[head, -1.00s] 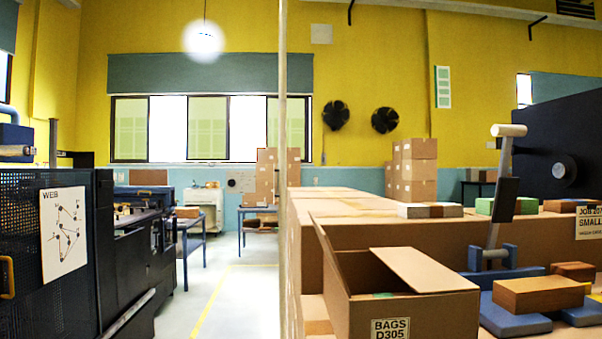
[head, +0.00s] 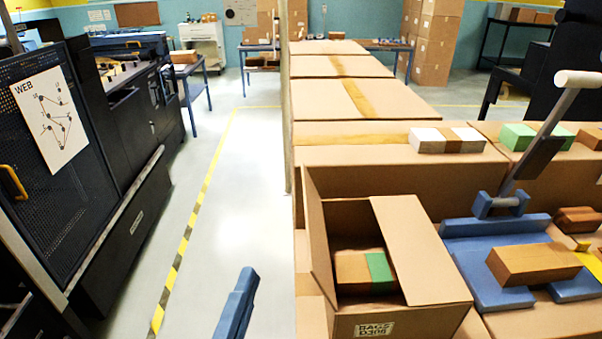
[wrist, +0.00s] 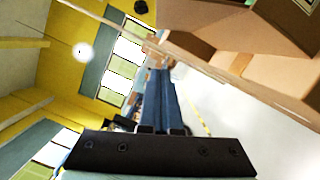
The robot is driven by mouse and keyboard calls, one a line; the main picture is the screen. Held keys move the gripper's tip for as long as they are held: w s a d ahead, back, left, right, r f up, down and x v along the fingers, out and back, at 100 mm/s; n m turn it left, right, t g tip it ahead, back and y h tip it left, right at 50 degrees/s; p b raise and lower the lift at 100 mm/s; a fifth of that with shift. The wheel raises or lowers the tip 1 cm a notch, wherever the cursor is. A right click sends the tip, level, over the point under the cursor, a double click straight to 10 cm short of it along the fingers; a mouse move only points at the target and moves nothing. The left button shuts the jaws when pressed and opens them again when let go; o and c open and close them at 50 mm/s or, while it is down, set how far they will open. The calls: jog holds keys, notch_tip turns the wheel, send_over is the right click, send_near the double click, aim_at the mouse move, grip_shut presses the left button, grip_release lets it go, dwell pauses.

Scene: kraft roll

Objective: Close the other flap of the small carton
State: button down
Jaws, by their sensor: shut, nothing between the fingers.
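The small carton (head: 350,322), with a label reading BAGS, stands at the lower middle of the head view. Its top is partly open. Inside lie a brown packet with a green band (head: 352,268). One flap (head: 420,250) spreads along the right side of the opening. Another narrow flap (head: 317,235) stands up, tilted, at the left side. My gripper (head: 247,274) is left of the carton over the floor, apart from it. In the wrist view its blue fingers (wrist: 159,75) are together, with nothing between them. Cardboard (wrist: 240,62) shows at the upper right there; its parts are hard to tell.
Large closed cartons (head: 340,100) extend behind the small carton. A blue fixture with a lever (head: 535,150) stands at right, with a brown block (head: 533,264) on it. White, brown and green blocks (head: 445,140) lie behind. A dark machine (head: 60,150) is at left. The aisle floor (head: 245,190) is clear.

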aim_at(317, 226)
jog(key=w+d+r+p, duration=0.3)
jog(key=w+d+p, duration=0.2)
jog(key=w+p, duration=0.2)
jog(key=shift+x, duration=0.85)
jog(key=shift+w+d, duration=0.1)
jog(key=shift+d, duration=0.1)
